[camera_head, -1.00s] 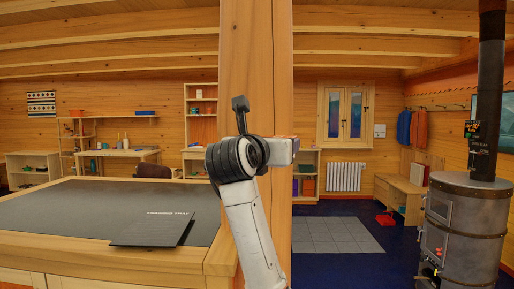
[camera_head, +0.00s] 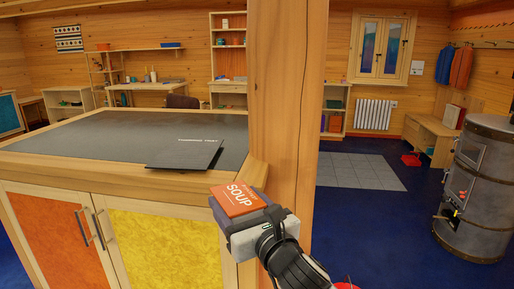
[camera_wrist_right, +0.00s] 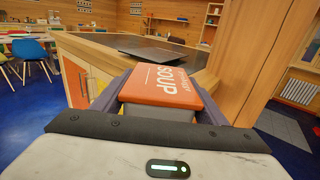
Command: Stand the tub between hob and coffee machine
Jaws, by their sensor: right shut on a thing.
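My right gripper (camera_head: 243,212) is shut on a tub (camera_head: 238,197) with an orange top lettered "SOUP". It holds the tub in the air in front of the counter's near right corner, close to a wooden post. In the right wrist view the tub (camera_wrist_right: 165,84) sits between the two dark fingers, its orange top facing the camera; its lower part is mostly hidden. I cannot make out a hob or a coffee machine in these views. My left gripper is not in view.
A wooden counter (camera_head: 75,137) with a dark grey top bears a thin dark panel (camera_head: 185,154) near its front edge. Orange and yellow doors are below. The thick post (camera_head: 285,110) stands at its right. Blue floor is open beyond; a metal stove (camera_head: 480,190) stands far right.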

